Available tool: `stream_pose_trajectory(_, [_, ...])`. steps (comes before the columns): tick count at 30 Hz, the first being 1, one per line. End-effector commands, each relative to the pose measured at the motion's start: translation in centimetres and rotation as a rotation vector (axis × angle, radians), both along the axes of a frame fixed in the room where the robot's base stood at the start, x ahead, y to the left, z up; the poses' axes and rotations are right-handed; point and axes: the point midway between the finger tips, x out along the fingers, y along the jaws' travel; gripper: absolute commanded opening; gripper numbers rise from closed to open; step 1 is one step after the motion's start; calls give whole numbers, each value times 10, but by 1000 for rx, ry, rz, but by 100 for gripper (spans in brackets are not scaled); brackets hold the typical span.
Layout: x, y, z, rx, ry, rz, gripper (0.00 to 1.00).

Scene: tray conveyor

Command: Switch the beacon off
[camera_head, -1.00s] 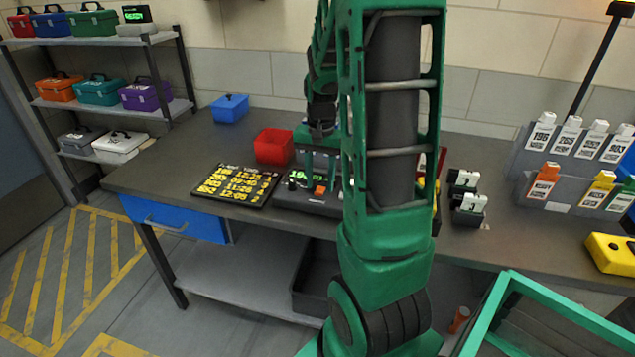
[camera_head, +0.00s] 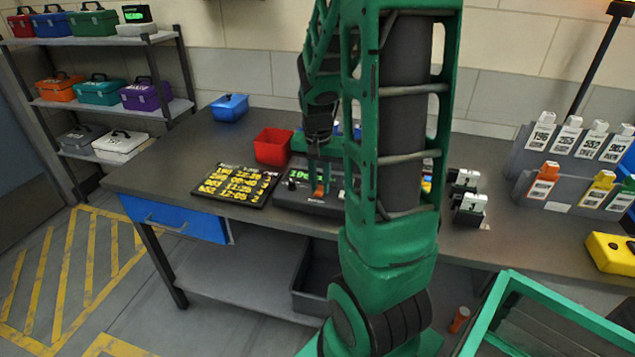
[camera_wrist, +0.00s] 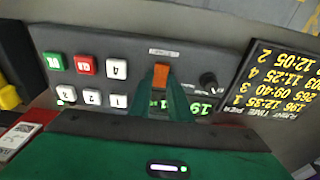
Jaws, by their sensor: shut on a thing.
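A dark control console (camera_head: 290,202) stands on the workbench, with a green display (camera_head: 300,175) and a small orange switch (camera_head: 319,191). In the wrist view the orange switch (camera_wrist: 160,76) sits under a small white label, between a black knob (camera_wrist: 208,80) and the keypad (camera_wrist: 92,80). My gripper (camera_head: 319,180) reaches down to the console; its green fingertips (camera_wrist: 161,88) are closed around the orange switch. The fingers partly hide the switch and the display. No lit beacon lamp can be clearly made out; a dark pole (camera_head: 592,60) stands at the right.
A black board with yellow times (camera_head: 236,185) lies left of the console. A red bin (camera_head: 272,146) and a blue bin (camera_head: 230,107) stand behind. Label holders (camera_head: 468,195) and a tag rack (camera_head: 570,165) are to the right. My arm hides the console's right part.

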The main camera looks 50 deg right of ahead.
Motion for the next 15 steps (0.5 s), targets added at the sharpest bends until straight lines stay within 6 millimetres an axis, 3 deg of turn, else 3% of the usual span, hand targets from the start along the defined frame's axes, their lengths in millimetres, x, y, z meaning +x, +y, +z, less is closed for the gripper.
stream_pose_trajectory(6, [0, 7, 0, -119, -67, 9, 0])
stream_pose_trajectory(15, [0, 7, 0, -157, -88, 8, 0])
